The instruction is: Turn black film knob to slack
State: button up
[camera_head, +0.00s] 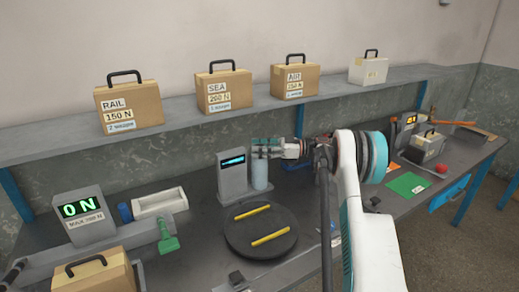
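A grey post with a lit cyan display (232,178) stands at the back of a round dark turntable (262,248). A pale blue film roll (261,172) stands upright beside the post. My gripper (262,148) is at the top of the roll, pointing left, its teal fingers overlapping the roll's upper end. I cannot tell whether it touches anything or how far its fingers are apart. No black film knob is clearly visible; the gripper may hide it. A small black part (237,279) at the front edge of the bench is too small to identify.
Two yellow strips lie on the turntable. A scale reading 0 N (80,218), a white tray (160,203) and a cardboard case (95,275) are left. Labelled cases stand on the shelf (190,111) behind. A green card (408,184) and grey case (428,147) are right.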

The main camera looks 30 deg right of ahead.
jog(key=v, duration=1.2)
jog(key=shift+c, duration=0.4)
